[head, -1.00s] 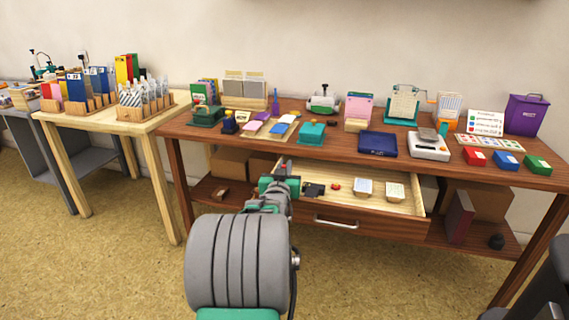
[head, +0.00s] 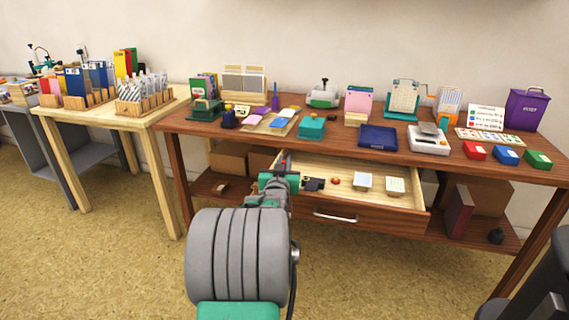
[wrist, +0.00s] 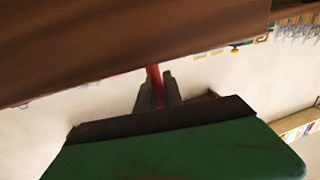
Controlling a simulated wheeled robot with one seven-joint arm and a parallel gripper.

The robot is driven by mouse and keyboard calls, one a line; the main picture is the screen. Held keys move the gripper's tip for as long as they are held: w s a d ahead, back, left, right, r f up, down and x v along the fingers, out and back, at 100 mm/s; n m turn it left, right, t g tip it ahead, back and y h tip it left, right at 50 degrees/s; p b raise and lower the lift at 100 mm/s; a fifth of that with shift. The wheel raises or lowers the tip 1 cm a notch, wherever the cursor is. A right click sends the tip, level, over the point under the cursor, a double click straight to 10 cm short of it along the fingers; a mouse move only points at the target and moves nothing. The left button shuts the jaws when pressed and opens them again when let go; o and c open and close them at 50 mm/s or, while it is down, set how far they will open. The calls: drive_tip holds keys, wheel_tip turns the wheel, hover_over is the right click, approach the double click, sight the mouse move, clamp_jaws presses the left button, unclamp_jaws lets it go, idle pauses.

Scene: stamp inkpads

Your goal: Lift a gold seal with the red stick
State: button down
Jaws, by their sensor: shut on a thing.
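My gripper (head: 281,172) is at the left end of the open drawer, just below the tabletop's front edge, seen from behind in the head view. In the wrist view my gripper (wrist: 158,98) is shut on the red stick (wrist: 154,78). The stick's far part is hidden behind the brown tabletop edge. I cannot make out a gold seal in either view; the arm hides part of the drawer's left end.
The open drawer (head: 408,205) holds a black item (head: 313,184), a small red round item (head: 336,181) and two pale blocks (head: 362,182). The brown table (head: 345,150) above it carries inkpads, a scale and a purple bin (head: 526,110). The floor in front is clear.

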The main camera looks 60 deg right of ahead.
drive_tip(key=shift+f+b, duration=0.65)
drive_tip(key=shift+b, duration=0.05)
idle(1.5)
wheel_tip(320, 180, up, 7)
drive_tip(key=p, duration=0.3)
drive_tip(key=shift+r, duration=0.2)
idle(0.3)
idle(0.3)
